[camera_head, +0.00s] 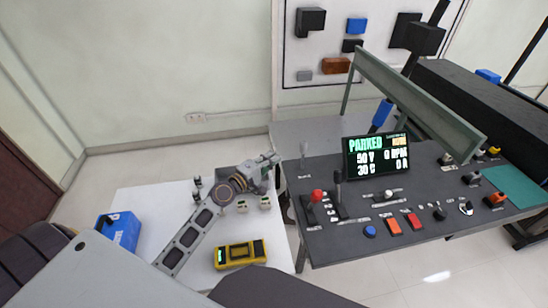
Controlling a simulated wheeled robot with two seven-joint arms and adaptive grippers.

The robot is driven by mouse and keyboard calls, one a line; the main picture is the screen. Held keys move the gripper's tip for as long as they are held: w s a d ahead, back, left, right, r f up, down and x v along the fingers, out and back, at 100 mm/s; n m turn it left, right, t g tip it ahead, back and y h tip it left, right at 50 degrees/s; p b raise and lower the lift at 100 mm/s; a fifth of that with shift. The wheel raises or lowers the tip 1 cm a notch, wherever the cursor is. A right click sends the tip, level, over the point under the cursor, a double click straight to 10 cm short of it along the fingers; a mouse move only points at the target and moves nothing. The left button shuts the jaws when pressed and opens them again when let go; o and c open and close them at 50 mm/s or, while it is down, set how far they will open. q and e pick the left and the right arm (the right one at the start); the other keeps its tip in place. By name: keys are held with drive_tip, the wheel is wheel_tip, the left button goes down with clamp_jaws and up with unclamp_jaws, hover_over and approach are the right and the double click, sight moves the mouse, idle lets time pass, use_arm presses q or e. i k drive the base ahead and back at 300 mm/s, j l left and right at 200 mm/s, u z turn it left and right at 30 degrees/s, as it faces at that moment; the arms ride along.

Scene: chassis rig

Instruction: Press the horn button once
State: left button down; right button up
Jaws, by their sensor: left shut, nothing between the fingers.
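The dark grey console (345,245) carries several controls. A yellow control (493,151) is at the far right. The labels are too small to read, so I cannot tell which control is the horn button. My left gripper (274,158) is shut and empty, above the back right of the white table, just left of the console and apart from the buttons. My right gripper is not in view.
A lit screen (376,157) stands on the console. A red-knobbed lever (317,196) and a black lever (337,178) rise at its left. A green beam (415,95) crosses behind. A yellow meter (240,254) and a blue box (119,231) are on the white table (150,200).

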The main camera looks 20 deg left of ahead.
sight(370, 231)
drive_tip(key=k+l, duration=0.3)
drive_tip(key=k, duration=0.15)
drive_tip(key=k+l, duration=0.3)
drive_tip(key=k, duration=0.15)
drive_tip(key=k+l, duration=0.3)
drive_tip(key=k, duration=0.2)
